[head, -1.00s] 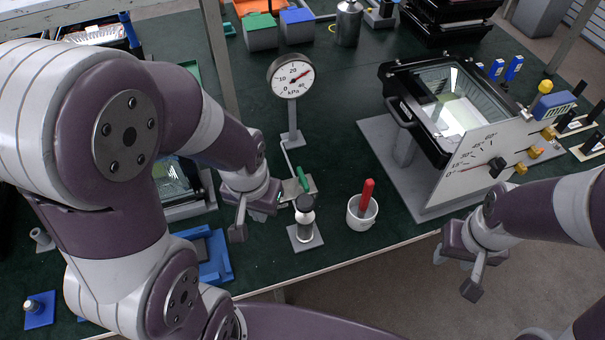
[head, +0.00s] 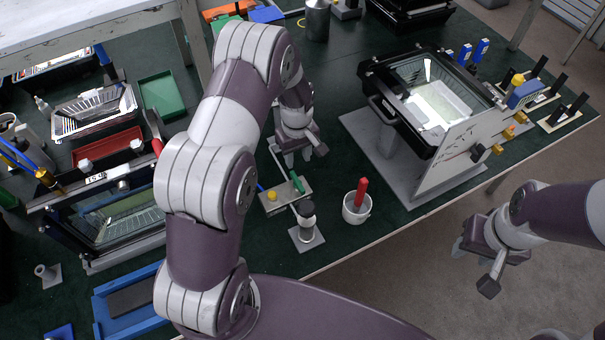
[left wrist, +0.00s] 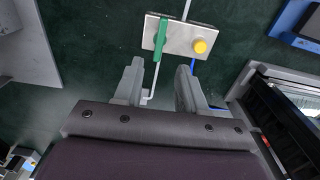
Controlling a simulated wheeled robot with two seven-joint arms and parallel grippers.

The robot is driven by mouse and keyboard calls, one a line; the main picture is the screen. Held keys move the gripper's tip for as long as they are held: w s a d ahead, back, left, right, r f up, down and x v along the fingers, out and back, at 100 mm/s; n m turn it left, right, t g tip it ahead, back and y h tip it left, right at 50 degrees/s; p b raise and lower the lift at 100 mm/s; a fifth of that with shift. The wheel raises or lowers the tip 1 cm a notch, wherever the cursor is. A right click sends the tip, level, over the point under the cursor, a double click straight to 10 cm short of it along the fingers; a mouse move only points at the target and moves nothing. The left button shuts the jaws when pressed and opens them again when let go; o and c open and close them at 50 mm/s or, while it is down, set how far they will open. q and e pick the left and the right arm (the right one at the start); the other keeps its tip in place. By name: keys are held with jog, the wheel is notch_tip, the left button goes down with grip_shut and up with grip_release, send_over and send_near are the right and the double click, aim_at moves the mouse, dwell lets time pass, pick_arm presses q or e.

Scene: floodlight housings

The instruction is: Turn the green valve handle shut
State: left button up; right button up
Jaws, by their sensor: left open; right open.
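The green valve handle (head: 296,182) sits on a small metal plate (head: 284,203) with a yellow knob (head: 271,196). My left gripper (head: 305,157) is open and empty, beyond the plate in the head view. In the left wrist view its fingertips (left wrist: 160,68) are short of the handle, apart from it. My right gripper (head: 474,268) is open and empty, off the table's front edge at the right.
A floodlight housing (head: 425,95) on a stand is at the right. Another housing (head: 120,215) and a blue tray (head: 130,300) are at the left.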

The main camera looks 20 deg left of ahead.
aim_at(297, 180)
pick_arm(q)
jog(key=f, duration=0.3)
jog(key=f+p, duration=0.1)
jog(key=f, duration=0.2)
jog(key=f+p, duration=0.1)
jog(key=f, duration=0.2)
jog(key=shift+w+a+f, duration=0.15)
jog(key=shift+a+f, duration=0.1)
jog(key=shift+f, duration=0.15)
jog(key=shift+d+f, duration=0.15)
jog(key=shift+f, duration=0.45)
grip_shut()
